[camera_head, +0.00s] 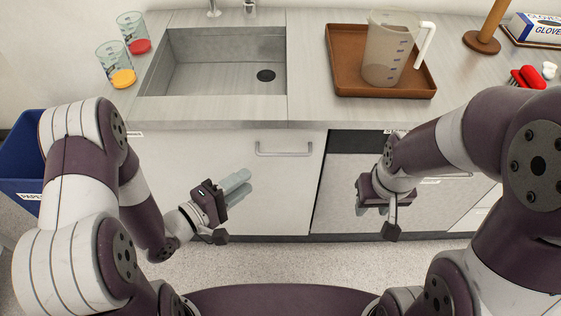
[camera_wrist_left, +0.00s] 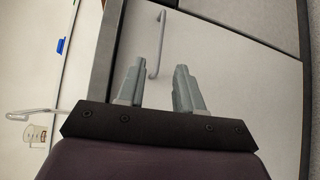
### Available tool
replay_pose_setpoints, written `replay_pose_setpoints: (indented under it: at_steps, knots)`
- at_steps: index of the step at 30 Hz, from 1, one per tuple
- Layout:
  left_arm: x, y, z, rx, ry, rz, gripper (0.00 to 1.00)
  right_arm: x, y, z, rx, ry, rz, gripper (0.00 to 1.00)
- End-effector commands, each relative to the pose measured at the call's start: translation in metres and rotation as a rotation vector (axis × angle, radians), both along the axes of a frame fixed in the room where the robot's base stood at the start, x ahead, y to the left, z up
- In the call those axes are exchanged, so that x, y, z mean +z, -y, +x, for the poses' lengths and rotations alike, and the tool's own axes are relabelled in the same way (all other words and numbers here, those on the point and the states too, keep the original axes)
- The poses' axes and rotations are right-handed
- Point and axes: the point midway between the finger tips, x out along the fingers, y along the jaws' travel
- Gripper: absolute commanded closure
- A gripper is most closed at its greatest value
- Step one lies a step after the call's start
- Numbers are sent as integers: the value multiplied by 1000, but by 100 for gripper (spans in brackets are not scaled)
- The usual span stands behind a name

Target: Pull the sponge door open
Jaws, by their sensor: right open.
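The white cabinet door (camera_head: 190,170) under the sink looks shut, with a metal bar handle (camera_head: 284,153) near its upper right. Its label is too small to read. My left gripper (camera_head: 238,184) is in front of this door, below and left of the handle. In the left wrist view the gripper (camera_wrist_left: 157,85) has its two grey fingers apart with nothing between them. The handle (camera_wrist_left: 158,45) shows beyond the fingertips, apart from them, against the door (camera_wrist_left: 235,100). My right gripper (camera_head: 362,207) points down before the neighbouring front, its fingers partly hidden by its body.
A grey-fronted unit (camera_head: 345,175) adjoins the door on the right. Above are a sink (camera_head: 215,75), two beakers with coloured contents, and a brown tray (camera_head: 340,82) holding a jug (camera_head: 385,60). A blue bin (camera_head: 22,160) stands left. Floor before the door is clear.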

Motion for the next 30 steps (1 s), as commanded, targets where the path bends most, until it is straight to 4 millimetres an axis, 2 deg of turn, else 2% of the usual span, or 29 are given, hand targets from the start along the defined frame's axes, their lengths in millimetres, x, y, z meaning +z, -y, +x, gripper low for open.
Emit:
replay_pose_setpoints:
  at_steps: [5, 9, 15, 21, 29, 30]
  knots:
    - [-5, 19, 16, -5, -16, -14, 64, -5, 0, 0, 0, 0, 0, 60]
    - [-11, 46, 43, -5, -14, -12, 64, -10, 0, 0, 0, -1, 0, 60]
    - [-16, 75, 72, 0, -16, -11, 64, -14, 0, 0, 0, -1, 0, 60]
    - [-18, 88, 86, 3, -16, -10, 64, -15, 0, 0, 0, -1, 0, 60]
    - [-18, 89, 88, 5, -16, -10, 64, -15, 0, 0, 0, -1, 0, 60]
    - [-18, 89, 88, 5, -16, -10, 67, -15, 0, 0, 0, -1, 0, 60]
